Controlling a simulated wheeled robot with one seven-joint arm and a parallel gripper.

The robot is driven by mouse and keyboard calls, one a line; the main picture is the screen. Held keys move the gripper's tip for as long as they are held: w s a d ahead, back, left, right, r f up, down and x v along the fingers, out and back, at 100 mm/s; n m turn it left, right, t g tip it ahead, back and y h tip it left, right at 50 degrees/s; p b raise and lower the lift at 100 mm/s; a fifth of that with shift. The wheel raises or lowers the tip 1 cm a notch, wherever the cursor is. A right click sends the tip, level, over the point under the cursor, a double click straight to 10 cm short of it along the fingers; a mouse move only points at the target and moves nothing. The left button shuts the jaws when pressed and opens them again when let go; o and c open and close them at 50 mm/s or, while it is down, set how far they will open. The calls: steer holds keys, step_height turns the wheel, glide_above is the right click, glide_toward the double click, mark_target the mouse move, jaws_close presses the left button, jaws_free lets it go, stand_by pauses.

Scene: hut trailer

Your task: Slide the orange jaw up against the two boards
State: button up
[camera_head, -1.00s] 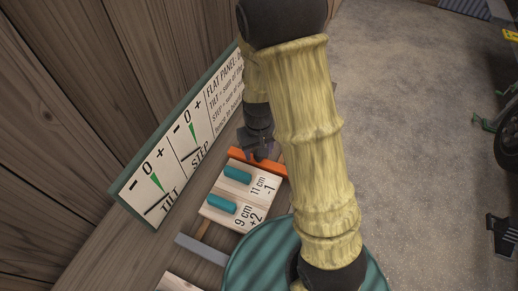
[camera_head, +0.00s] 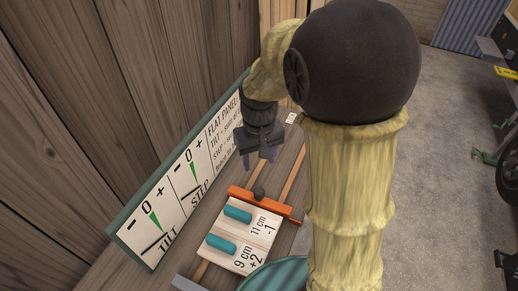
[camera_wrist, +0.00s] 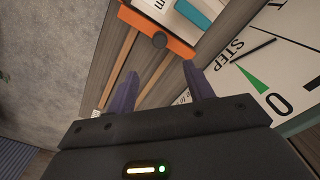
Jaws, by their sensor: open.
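The orange jaw (camera_head: 240,194) lies across the wooden rails, with a dark round knob (camera_head: 259,193) on it. It is right along the far edge of the 11 cm board (camera_head: 262,222); I see no clear gap. The 9 cm board (camera_head: 226,250) lies side by side with it, each board with a teal handle. My gripper (camera_head: 260,158) hangs open and empty above the rails, beyond the jaw and apart from it. In the wrist view the orange jaw (camera_wrist: 181,47) and its knob are past my two spread fingers (camera_wrist: 160,88).
A green-framed sign (camera_head: 175,205) with TILT and STEP dials stands along the wall at left. A grey bar (camera_head: 190,284) crosses the rails at the near end. Bare rails (camera_head: 289,170) run beyond the jaw. Concrete floor lies at right.

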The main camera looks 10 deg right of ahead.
step_height(320, 180, up, 3)
steer(key=shift+r, duration=0.1)
stand_by(0.3)
steer(key=s+d+f+m+t, duration=0.1)
steer(key=s+d+f+t, duration=0.1)
steer(key=s+d+f, duration=0.3)
steer(key=s+f, duration=0.1)
steer(key=s, duration=0.1)
steer(key=shift+s+m+t, duration=0.3)
steer(key=shift+s+m, duration=0.05)
steer(key=shift+m, duration=0.05)
